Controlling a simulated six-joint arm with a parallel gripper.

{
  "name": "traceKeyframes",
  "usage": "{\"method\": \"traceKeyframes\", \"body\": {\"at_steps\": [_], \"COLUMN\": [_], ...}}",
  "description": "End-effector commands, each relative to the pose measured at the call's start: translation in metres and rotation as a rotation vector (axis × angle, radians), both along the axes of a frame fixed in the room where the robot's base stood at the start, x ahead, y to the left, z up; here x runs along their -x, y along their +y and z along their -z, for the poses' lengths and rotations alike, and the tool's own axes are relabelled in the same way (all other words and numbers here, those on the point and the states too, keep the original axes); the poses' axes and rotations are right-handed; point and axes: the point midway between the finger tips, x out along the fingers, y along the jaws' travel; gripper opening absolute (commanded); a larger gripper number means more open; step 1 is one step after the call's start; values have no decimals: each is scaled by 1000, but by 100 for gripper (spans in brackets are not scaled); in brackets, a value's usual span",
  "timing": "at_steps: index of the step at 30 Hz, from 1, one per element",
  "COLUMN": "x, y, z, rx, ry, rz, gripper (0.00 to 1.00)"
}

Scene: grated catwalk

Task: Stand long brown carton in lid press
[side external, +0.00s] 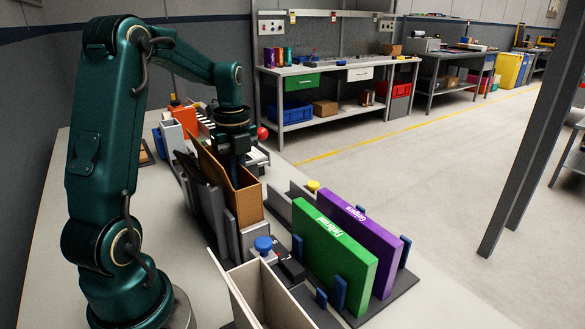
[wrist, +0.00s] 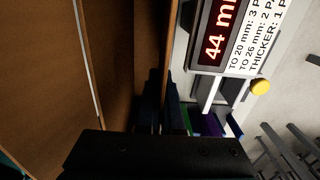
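The long brown carton (side external: 248,203) stands upright, slightly tilted in the picture, among grey upright plates in the side view. Its brown panels (wrist: 115,60) fill the left and middle of the wrist view. My gripper (side external: 241,158) is down at the carton's top, among the brown panels. In the wrist view its dark fingers (wrist: 158,108) lie in shadow between brown surfaces, so I cannot tell whether they grip the carton. Which fixture is the lid press is not clear. A grey block with a blue knob (side external: 263,243) stands in front of the carton.
A green box (side external: 330,248) and a purple box (side external: 365,235) stand between blue posts at right. An open pale bin (side external: 232,287) is at the front. A display reading 44 mm (wrist: 218,33) and a yellow knob (wrist: 260,87) are close beside the carton.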

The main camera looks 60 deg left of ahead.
Motion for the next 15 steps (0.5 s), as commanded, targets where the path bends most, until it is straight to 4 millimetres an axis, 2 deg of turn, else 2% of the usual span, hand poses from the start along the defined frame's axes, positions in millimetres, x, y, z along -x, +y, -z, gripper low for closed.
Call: {"method": "traceKeyframes", "body": {"at_steps": [9, 14, 15], "x": [0, 0, 0], "y": [0, 0, 0], "z": [12, 12, 12], "rx": [0, -1, -1], "ry": [0, -1, -1], "rz": [0, 0, 0], "gripper": [0, 0, 19]}}
